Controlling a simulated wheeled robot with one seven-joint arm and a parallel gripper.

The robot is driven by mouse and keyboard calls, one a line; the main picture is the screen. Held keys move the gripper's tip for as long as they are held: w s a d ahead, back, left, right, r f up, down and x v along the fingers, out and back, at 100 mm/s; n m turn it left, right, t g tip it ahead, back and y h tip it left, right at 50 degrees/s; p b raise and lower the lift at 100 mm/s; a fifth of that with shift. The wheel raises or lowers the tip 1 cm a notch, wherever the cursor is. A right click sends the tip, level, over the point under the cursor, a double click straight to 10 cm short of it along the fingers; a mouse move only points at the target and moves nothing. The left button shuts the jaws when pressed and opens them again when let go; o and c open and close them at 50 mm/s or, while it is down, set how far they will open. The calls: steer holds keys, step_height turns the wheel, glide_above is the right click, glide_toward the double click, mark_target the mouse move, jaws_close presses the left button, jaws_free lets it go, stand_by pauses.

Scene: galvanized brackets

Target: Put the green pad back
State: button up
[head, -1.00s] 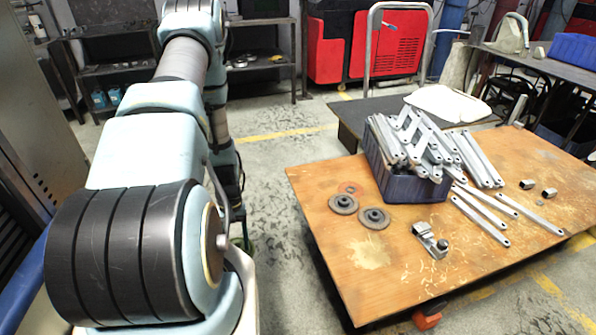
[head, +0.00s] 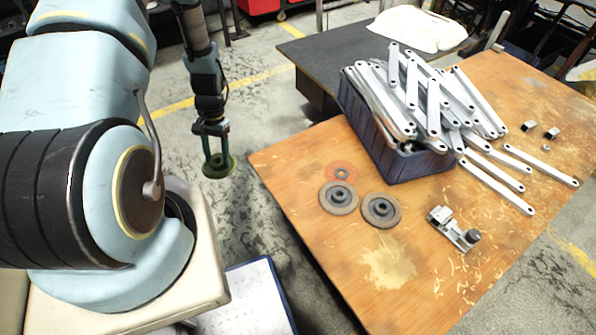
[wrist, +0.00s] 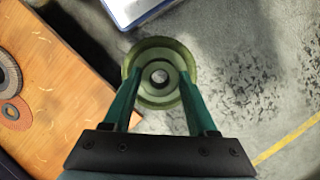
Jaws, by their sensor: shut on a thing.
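The green pad (head: 219,166) is a round disc with a hub and a centre hole. My gripper (head: 216,150) is shut on it and holds it in the air over the floor, left of the wooden table's near left edge. In the wrist view the green pad (wrist: 160,74) sits between the two green fingers of my gripper (wrist: 160,88), with grey floor behind it. Two dark grey discs, the left one (head: 338,197) and the right one (head: 381,210), lie on the wooden table (head: 290,190). A thin orange-red ring (head: 341,172) lies just behind them.
A blue bin (head: 390,160) heaped with galvanized brackets (head: 420,95) stands on the table, with loose brackets to its right. A metal clamp-like part (head: 453,228) lies near the front. The table's front left is clear. A blue-edged white surface (head: 245,300) is low at the bottom.

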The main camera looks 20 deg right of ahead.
steer(key=d+m+t+y+b, duration=0.1)
steer(key=d+m+t+b, duration=0.1)
steer(key=d+m+b, duration=0.9)
steer(key=m+t+p, duration=0.2)
steer(key=m, duration=0.4)
glide_above(297, 169)
steer(key=f, duration=0.5)
steer(key=d+f, duration=0.1)
steer(key=f, duration=0.2)
steer(key=shift+s+f+b, duration=0.15)
steer(key=shift+s+b, duration=0.15)
steer(key=shift+b, duration=0.1)
steer(key=shift+f, duration=0.2)
steer(key=o, duration=1.3)
steer(key=shift+r, duration=0.1)
steer(key=v, duration=1.2)
steer(key=shift+s+a+p, duration=0.2)
steer(key=shift+p, duration=0.1)
